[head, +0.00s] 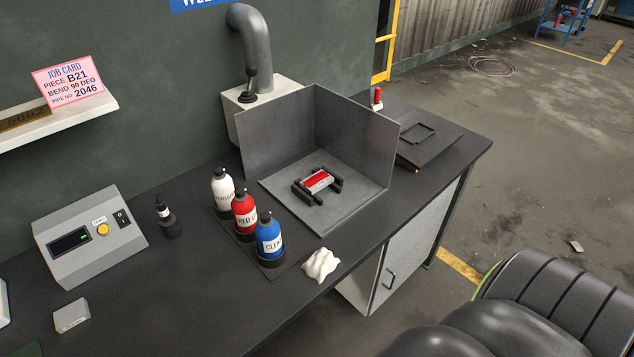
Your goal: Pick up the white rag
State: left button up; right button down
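The white rag (320,264) lies crumpled on the dark workbench (207,288), near its front edge. It sits just right of the blue bottle (269,239) and touches nothing that I can make out. Neither of my grippers shows in the head view.
A white bottle (223,188) and a red bottle (244,214) stand in a row with the blue one. Behind the rag is a grey booth (277,140) with a red-and-white part (319,181) on a black holder. A grey control box (90,248) stands at left. Padded black shapes (535,315) fill the lower right.

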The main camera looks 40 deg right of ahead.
aim_at(322, 262)
jog(key=z, duration=1.2)
